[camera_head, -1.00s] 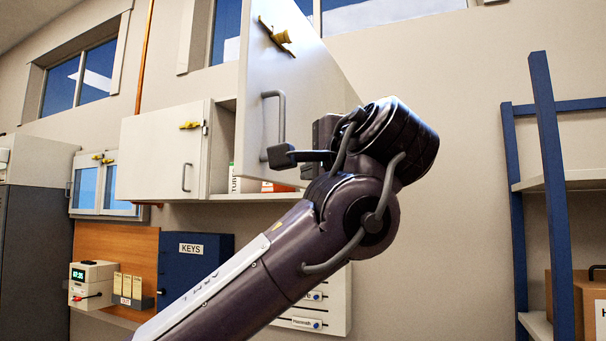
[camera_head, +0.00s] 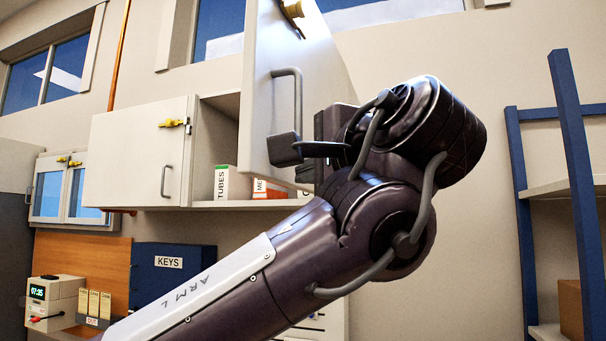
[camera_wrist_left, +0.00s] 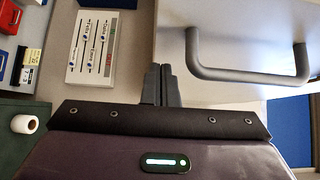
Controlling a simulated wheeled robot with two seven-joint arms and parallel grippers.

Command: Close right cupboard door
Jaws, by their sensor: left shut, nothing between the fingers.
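The right cupboard door (camera_head: 319,80) stands open, swung out from the wall cupboard, with a grey bar handle (camera_head: 287,105) and a yellow latch (camera_head: 291,10). In the left wrist view the door handle (camera_wrist_left: 250,76) is to the right of my fingers. My left gripper (camera_head: 284,151) is shut and empty, in front of the door's lower part near the handle's lower end. Its closed fingers show in the left wrist view (camera_wrist_left: 161,84). I cannot tell whether they touch the door. My left arm hides the door's lower far part. My right gripper is out of view.
The left cupboard door (camera_head: 135,155) is shut. A tubes box (camera_head: 231,184) and an orange-and-white box (camera_head: 270,189) stand on the open compartment's shelf. A blue key cabinet (camera_head: 170,280) hangs below. A blue-framed rack (camera_head: 575,150) stands at the right.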

